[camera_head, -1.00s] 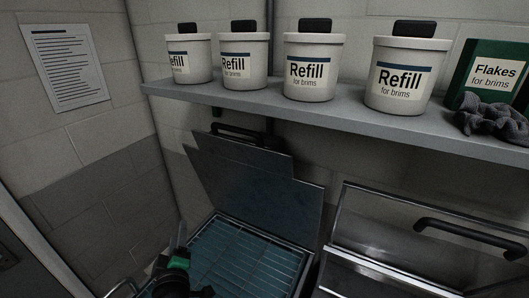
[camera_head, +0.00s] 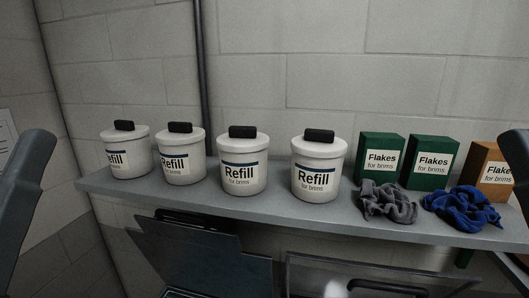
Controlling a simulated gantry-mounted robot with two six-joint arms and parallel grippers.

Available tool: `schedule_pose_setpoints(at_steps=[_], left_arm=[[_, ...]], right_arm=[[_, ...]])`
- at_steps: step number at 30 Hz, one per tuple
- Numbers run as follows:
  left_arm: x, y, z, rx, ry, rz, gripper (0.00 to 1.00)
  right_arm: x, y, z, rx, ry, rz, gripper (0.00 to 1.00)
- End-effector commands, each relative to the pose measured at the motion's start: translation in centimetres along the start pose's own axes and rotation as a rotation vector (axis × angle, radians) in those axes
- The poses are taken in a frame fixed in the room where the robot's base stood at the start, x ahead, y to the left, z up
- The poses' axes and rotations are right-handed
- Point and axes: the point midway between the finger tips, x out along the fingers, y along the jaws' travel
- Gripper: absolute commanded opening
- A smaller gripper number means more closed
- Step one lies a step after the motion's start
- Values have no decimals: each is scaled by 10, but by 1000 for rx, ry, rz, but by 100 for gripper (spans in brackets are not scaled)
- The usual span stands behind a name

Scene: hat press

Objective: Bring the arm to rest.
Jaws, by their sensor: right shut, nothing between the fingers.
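A dark part of my right arm (camera_head: 516,165) stands at the right edge, in front of the shelf's end. My right gripper is shut with nothing in it; its fingertips are hard to make out there. A dark part of my left arm (camera_head: 24,195) rises at the left edge. The left gripper's fingers do not show. Both arm parts look clear of the tubs and boxes on the shelf.
A grey shelf (camera_head: 270,208) holds several white Refill tubs (camera_head: 320,170), green Flakes boxes (camera_head: 430,163), an orange-brown box (camera_head: 488,168), a grey cloth (camera_head: 386,202) and a blue cloth (camera_head: 462,210). Below stand a raised dark press lid (camera_head: 205,255) and a metal-framed cover (camera_head: 375,282).

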Motion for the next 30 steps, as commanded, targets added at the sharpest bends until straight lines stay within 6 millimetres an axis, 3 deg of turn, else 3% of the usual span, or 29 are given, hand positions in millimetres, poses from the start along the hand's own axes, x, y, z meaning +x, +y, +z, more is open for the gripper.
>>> schedule_pose_setpoints(at_steps=[1, 3, 7, 30], left_arm=[[36, 0, -32, 0, -1, 0, 55], [54, 0, -49, 0, -1, -1, 55], [72, -1, -66, 0, -2, -1, 55], [72, -1, -65, -1, -2, -2, 55]], right_arm=[[36, 0, -33, 0, 0, 0, 0], [54, 0, -50, 0, 0, 0, 0], [72, 0, -66, 0, 0, 0, 0], [72, 0, -66, 0, -1, 0, 0]])
